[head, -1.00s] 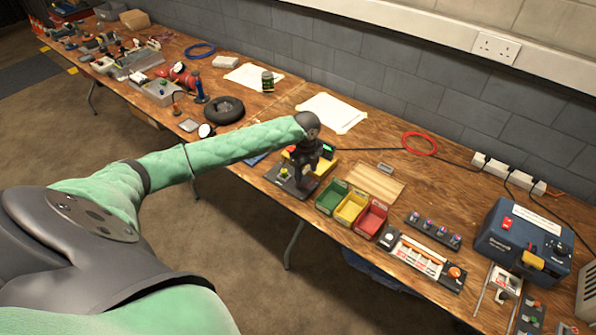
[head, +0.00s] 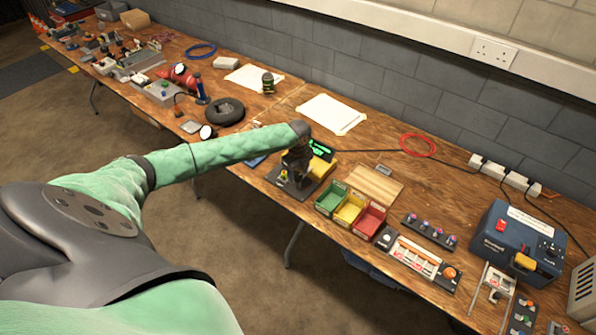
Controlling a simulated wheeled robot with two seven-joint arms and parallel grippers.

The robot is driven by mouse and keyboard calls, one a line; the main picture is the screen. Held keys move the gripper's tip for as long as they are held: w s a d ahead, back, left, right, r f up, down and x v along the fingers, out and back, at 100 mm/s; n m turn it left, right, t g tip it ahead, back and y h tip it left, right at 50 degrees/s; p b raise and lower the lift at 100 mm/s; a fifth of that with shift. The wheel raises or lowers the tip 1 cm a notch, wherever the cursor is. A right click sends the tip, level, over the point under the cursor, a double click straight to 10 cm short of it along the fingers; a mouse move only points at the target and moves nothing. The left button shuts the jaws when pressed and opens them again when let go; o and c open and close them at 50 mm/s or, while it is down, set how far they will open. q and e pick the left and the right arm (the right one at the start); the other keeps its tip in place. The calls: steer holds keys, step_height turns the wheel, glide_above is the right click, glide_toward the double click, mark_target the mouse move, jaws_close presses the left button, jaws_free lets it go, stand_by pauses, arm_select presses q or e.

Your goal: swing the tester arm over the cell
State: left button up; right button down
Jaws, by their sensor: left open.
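The tester is a small station with a dark base plate (head: 306,189), a yellow body (head: 322,166) and a lit green display (head: 320,149). It stands on the wooden bench beyond my left arm. My left gripper (head: 290,182) is open and reaches down over the left part of the base plate, in front of the yellow body. A small yellow part shows at the gripper's fingertips. The gripper and wrist hide much of the station, so I cannot make out the swing arm or the cell, or whether the fingers touch anything. My right gripper is out of view.
Green, yellow and red bins (head: 351,209) stand just right of the station, with a wooden board (head: 375,184) behind them. A blue power unit (head: 517,243) stands at the right.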

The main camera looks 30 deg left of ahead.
arm_select(q)
steer(key=shift+f, duration=0.15)
steer(key=shift+c, duration=0.4)
jaws_close()
steer(key=shift+w, duration=0.1)
